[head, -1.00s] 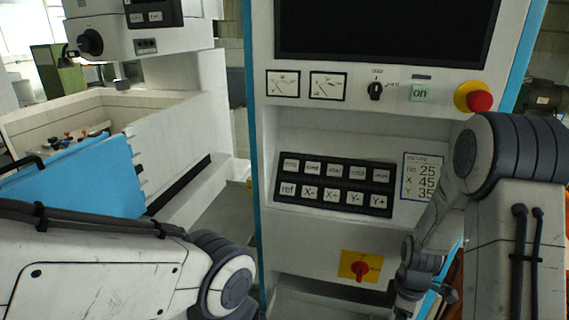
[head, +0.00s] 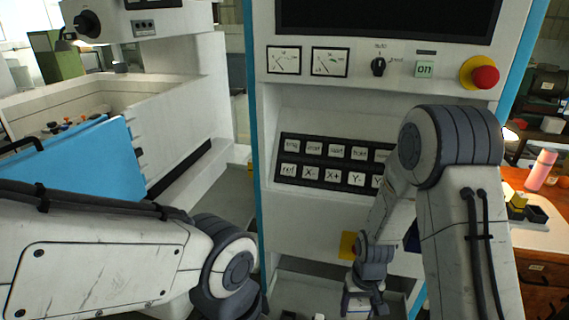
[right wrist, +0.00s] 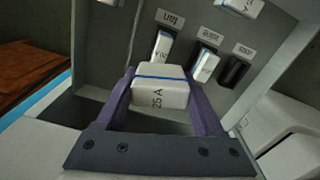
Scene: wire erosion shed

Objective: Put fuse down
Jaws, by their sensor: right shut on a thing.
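The fuse (right wrist: 160,90) is a white block with a blue stripe, marked 25 A. It sits between the purple fingers of my right gripper (right wrist: 162,84), which is shut on it. In the head view my right gripper (head: 363,300) hangs low in front of the machine cabinet, by an open compartment; the fuse cannot be made out there. My left gripper is out of view; only its arm shows at lower left.
Beyond the fuse is a grey panel with labelled slots. Two hold white fuses (right wrist: 163,48) (right wrist: 206,66); a third slot (right wrist: 235,72) looks dark and empty. Right of the cabinet (head: 285,225), a wooden bench (head: 520,180) carries a pink bottle (head: 541,169).

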